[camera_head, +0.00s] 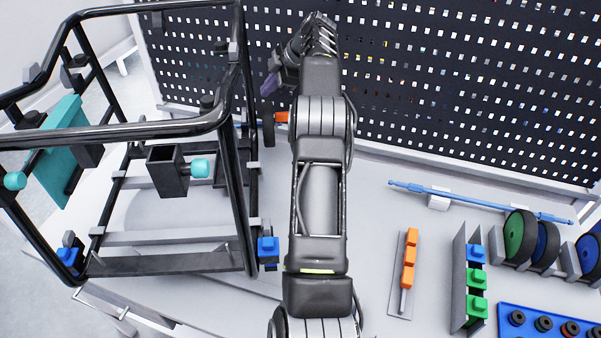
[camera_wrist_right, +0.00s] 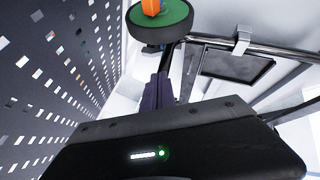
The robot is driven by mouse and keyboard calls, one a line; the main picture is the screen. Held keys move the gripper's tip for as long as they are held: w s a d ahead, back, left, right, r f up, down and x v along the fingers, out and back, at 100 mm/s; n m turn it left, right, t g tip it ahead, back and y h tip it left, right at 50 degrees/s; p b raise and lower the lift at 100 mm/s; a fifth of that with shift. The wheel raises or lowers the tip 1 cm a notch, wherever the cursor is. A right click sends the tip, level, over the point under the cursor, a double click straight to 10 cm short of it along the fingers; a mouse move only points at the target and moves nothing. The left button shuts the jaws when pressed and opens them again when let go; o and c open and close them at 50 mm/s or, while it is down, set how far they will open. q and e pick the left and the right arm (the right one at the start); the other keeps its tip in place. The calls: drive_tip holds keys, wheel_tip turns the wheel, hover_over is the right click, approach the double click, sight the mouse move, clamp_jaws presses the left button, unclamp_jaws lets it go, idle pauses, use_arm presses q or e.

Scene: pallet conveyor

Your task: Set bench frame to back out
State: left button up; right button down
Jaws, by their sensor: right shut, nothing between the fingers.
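The bench frame (camera_head: 125,132), a black tubular cage with teal and blue fittings, stands at the left of the head view on a light bench. A black tube (camera_wrist_right: 275,48) in the upper right of the wrist view looks like part of it. My right arm reaches up the middle of the head view, to the right of the frame. My right gripper (camera_head: 271,84) has purple fingers, is shut and empty, and is near the frame's far right side, apparently not touching it. Its fingers (camera_wrist_right: 157,93) also show together in the wrist view. My left gripper is not in view.
A perforated dark panel (camera_head: 450,75) stands behind the bench. A green-faced wheel with an orange part (camera_wrist_right: 163,24) lies beyond my fingers. At the right are a blue rod (camera_head: 480,201), orange blocks (camera_head: 409,257), green blocks (camera_head: 476,280), a wheel rack and a blue tray (camera_head: 505,325).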

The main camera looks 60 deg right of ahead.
drive_tip(key=shift+r, duration=0.1)
drive_tip(key=v, duration=0.7)
drive_tip(key=shift+s+r, duration=0.2)
drive_tip(key=shift+s, duration=0.05)
idle(0.5)
